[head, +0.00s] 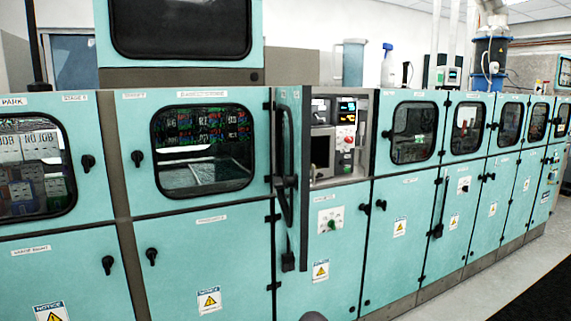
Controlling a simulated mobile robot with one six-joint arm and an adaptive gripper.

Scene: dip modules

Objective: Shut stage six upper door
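One upper door (289,96) in the middle of the teal cabinet row stands swung open in the head view. I see it at a steep angle, with its black-framed window nearly edge-on. To its right is a recess with a control panel (347,135). I cannot read a stage six label on this door. The upper door to its left (225,197), with a window and a black handle, looks shut. My gripper is not in view. A small dark rounded shape shows at the bottom edge, and I cannot tell what it is.
More teal doors run right, such as a windowed upper door (387,149) that looks shut. Lower doors with yellow warning labels (321,270) look shut. A pale floor strip (450,295) and a dark mat (535,300) lie at lower right. A jug (353,62) stands on top.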

